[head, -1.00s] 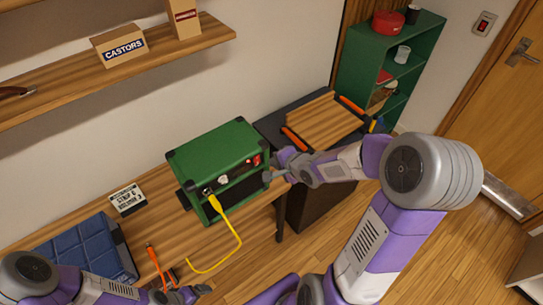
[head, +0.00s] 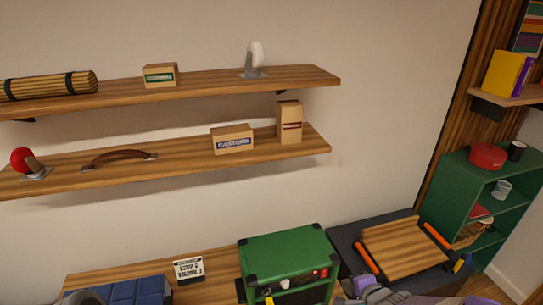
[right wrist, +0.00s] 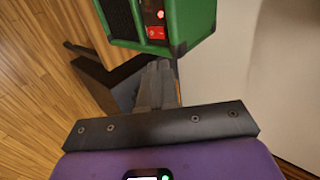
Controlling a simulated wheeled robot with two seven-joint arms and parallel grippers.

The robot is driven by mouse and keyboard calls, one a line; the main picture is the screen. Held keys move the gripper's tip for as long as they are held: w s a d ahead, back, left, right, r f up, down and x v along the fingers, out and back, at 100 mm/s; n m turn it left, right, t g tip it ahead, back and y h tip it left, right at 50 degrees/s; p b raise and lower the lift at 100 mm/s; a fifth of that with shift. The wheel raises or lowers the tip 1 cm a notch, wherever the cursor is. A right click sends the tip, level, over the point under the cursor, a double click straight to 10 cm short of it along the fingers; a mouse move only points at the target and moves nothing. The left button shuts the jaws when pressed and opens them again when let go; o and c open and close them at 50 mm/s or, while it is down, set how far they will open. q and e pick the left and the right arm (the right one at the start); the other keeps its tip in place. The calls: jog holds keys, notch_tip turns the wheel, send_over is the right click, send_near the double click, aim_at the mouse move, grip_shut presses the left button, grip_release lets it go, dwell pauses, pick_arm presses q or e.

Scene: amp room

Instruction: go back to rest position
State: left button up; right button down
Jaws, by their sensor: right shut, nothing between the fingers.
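The green amp (head: 288,252) stands on the wooden bench at the bottom of the head view. It also shows at the top of the right wrist view (right wrist: 190,22), with a lit red switch on its panel. My right gripper (head: 362,284) is at the bottom edge of the head view, to the right of the amp. In the right wrist view its fingers (right wrist: 157,72) are together and empty, pointing toward the area below the amp. Whether they touch the amp I cannot tell.
A board with orange clamps (head: 405,246) lies on the dark cabinet right of the amp. A green shelf unit (head: 455,198) stands further right. Two wall shelves (head: 190,96) hold boxes and parts. A blue case (head: 130,290) and a small sign (head: 188,268) are on the bench.

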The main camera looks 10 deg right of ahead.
jog(key=s+a+f+n+g+y+b, duration=0.1)
jog(key=a+f+n+g+b, duration=0.15)
jog(key=a+f, duration=0.45)
jog(key=s+a+f+n+g+y+b, duration=0.1)
jog(key=a+f+n+y+b, duration=0.15)
jog(key=f, duration=0.95)
jog(key=s+a+f+n+g+b, duration=0.2)
jog(key=s+a+f+n, duration=0.2)
jog(key=f, duration=0.4)
jog(key=s+a+f+n+g+b, duration=0.3)
jog(key=s+a+f+n, duration=0.2)
jog(key=s+a+f, duration=0.2)
notch_tip(320, 180, down, 2)
jog(key=shift+s+f, duration=0.25)
jog(key=shift+s, duration=0.3)
